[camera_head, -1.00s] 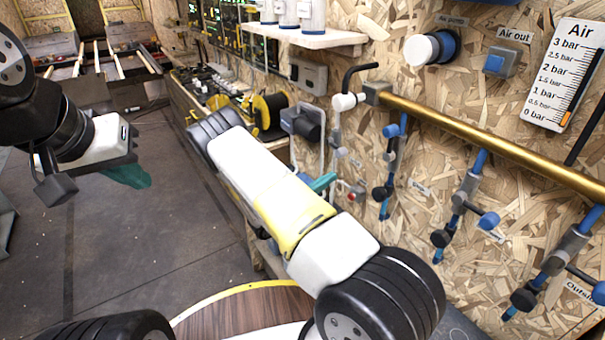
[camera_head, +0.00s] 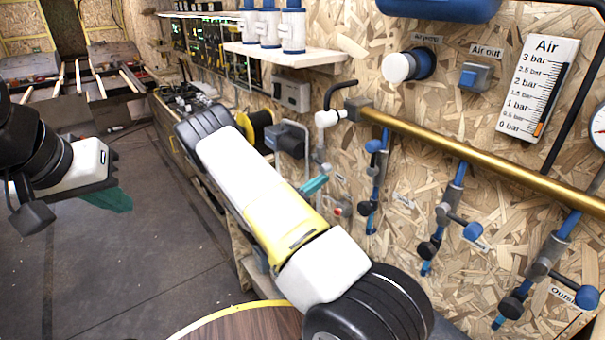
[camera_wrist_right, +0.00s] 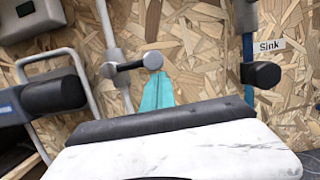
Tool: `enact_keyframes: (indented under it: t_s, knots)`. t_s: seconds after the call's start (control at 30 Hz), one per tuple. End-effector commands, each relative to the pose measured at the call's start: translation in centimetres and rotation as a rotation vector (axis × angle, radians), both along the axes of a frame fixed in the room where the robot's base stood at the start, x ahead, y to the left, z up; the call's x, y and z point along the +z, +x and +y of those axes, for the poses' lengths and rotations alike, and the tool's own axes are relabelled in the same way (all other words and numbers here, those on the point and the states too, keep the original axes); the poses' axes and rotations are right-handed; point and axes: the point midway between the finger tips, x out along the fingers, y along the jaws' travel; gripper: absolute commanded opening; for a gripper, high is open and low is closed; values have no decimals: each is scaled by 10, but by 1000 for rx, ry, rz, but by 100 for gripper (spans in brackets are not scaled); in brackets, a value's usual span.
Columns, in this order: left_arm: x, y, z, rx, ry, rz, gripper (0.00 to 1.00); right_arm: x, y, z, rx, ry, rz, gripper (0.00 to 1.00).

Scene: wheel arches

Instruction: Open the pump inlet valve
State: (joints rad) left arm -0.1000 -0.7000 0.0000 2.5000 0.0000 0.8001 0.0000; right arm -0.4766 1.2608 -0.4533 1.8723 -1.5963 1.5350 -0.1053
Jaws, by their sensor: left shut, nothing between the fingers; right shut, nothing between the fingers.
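My right gripper's teal fingers (camera_head: 314,186) are shut and empty in the head view, close to the wall piping below the white elbow. In the right wrist view the teal fingers (camera_wrist_right: 158,92) point at a small valve handle (camera_wrist_right: 132,65), a black lever with a grey round end on a grey pipe. The fingertips appear just below the grey end; I cannot tell if they touch. No readable label marks this valve as the pump inlet. My left gripper (camera_head: 108,199) is shut and empty, over the floor at the left.
A blue-piped valve with a black knob (camera_wrist_right: 262,75) stands right of the handle, beside a "Sink" label (camera_wrist_right: 269,46). A black cylindrical fitting (camera_wrist_right: 55,94) is at the left. A brass pipe (camera_head: 450,145) runs along the wall above several valves. A shelf (camera_head: 285,54) holds white canisters.

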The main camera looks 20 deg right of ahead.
Motion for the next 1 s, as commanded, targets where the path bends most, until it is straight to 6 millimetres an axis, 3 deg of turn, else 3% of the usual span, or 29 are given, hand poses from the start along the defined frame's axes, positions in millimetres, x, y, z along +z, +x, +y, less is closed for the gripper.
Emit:
enact_keyframes:
  t_s: [0.57, 1.0]
  knots:
    - [0, 0, 0, 0, 0, 0, 0, 14, -4, -1, 1, -52, 146, 0]
    - [0, 0, 0, 0, 0, 0, 0, 48, -6, -2, 0, -181, 517, 0]
